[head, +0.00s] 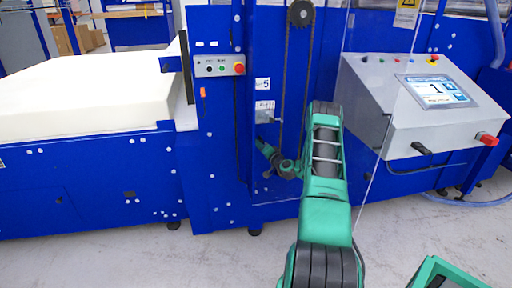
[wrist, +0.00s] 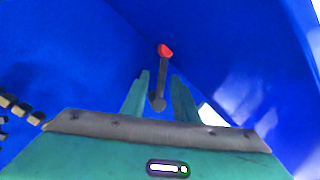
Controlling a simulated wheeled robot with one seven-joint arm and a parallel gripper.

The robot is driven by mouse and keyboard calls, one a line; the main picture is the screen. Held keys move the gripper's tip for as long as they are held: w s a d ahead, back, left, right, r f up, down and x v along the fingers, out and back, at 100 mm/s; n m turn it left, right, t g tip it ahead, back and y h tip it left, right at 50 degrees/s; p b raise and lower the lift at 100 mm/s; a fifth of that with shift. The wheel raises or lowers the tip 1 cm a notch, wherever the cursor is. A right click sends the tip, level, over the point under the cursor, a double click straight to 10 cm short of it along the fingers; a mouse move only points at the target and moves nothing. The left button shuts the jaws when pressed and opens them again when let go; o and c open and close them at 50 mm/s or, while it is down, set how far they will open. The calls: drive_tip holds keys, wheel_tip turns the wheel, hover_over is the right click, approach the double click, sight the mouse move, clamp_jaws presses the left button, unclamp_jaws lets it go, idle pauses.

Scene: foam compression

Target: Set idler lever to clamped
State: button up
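The idler lever (wrist: 163,72) shows in the wrist view as a short grey bar with a red tip. Its round grey pivot end (wrist: 157,102) is at the lower end, and the bar points up and slightly right. My gripper (wrist: 162,88) has its two green fingers apart, one on each side of the lower part of the lever. I cannot tell whether either finger touches it. In the head view my gripper (head: 264,149) reaches into the blue machine's recess below a small label. The lever cannot be made out clearly there.
The blue machine frame (head: 215,150) surrounds the recess. A chain and sprocket (head: 300,13) run above my arm. A grey console (head: 415,110) with a screen stands right. A white foam block (head: 85,92) lies left. Dark bolt-like parts (wrist: 18,106) sit left in the wrist view.

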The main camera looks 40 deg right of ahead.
clamp_jaws()
drive_tip(key=shift+s+f, duration=0.1)
idle(1.2)
